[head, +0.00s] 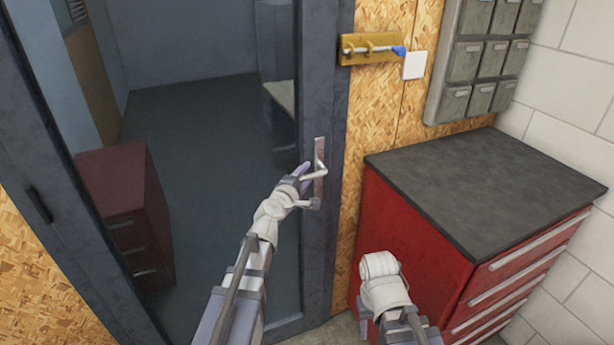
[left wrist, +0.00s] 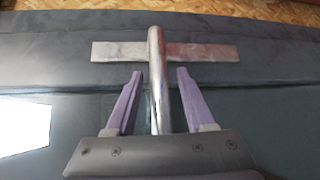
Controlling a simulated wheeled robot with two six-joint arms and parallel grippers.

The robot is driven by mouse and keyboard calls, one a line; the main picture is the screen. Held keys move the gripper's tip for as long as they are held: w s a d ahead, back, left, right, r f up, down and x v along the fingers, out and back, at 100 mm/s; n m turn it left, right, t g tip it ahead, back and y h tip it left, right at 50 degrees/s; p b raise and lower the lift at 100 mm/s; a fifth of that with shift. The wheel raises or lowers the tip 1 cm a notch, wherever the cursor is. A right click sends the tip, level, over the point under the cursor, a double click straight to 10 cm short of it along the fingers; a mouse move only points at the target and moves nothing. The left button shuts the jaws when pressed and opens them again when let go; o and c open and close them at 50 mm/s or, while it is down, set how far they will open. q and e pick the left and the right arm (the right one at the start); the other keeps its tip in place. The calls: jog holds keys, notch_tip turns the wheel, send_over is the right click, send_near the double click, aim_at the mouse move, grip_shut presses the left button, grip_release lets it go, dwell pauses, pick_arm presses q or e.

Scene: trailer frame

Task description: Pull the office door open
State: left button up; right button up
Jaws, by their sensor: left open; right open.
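The office door (head: 320,235) has a dark grey frame around a large glass pane and stands shut or nearly so. Its metal handle (head: 318,172) is a lever on a narrow plate at the frame's right side. My left gripper (head: 303,174) is at the handle. In the left wrist view, the lever (left wrist: 156,75) runs between the two purple fingers of my open left gripper (left wrist: 158,75), with a gap on both sides. The handle plate (left wrist: 205,52) lies just beyond the fingertips.
A red drawer cabinet (head: 410,235) with a dark top stands right of the door. A yellow latch board (head: 368,50) and grey wall bins (head: 483,60) hang above. Through the glass, a dark red cabinet (head: 120,195) and open floor show.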

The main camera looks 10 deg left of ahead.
pick_arm(q)
jog(key=shift+w+d+f, duration=0.1)
jog(key=shift+w+d, duration=0.05)
jog(key=shift+w, duration=0.5)
jog(key=shift+c, duration=0.3)
grip_shut()
dwell(0.6)
